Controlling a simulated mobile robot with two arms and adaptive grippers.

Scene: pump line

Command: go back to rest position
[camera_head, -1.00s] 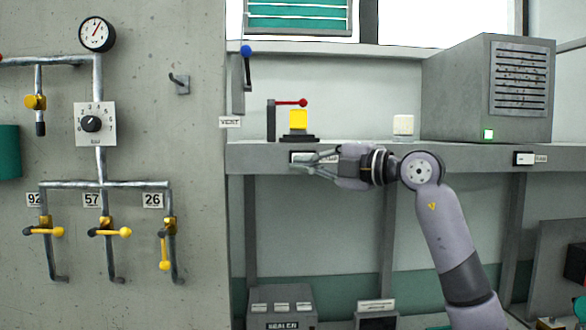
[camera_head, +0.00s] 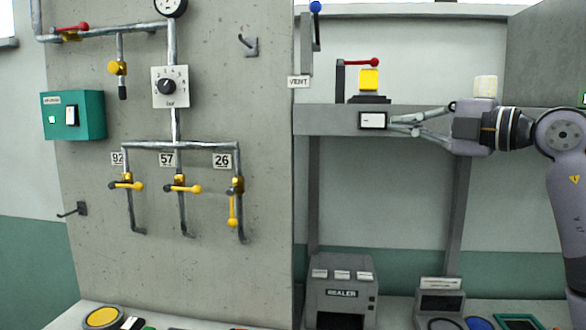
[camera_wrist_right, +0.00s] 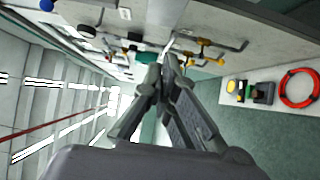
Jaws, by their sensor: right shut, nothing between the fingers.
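My right gripper (camera_head: 394,124) comes in from the right in the head view, in front of the shelf edge. Its fingers are closed together and hold nothing. The tips are just right of a white switch plate (camera_head: 373,120) on the shelf edge; I cannot tell the depth gap exactly. In the right wrist view the shut gripper (camera_wrist_right: 166,64) points toward the wall of pipes, with nothing between its fingers. My left gripper is not in view.
The shelf (camera_head: 325,121) carries a yellow block (camera_head: 369,79) beside a red-tipped lever (camera_head: 375,62), and a pale block (camera_head: 485,86). Left are yellow-handled valves (camera_head: 183,188), a dial (camera_head: 167,87) and a teal box (camera_head: 89,117). A sealer (camera_head: 342,286) stands below.

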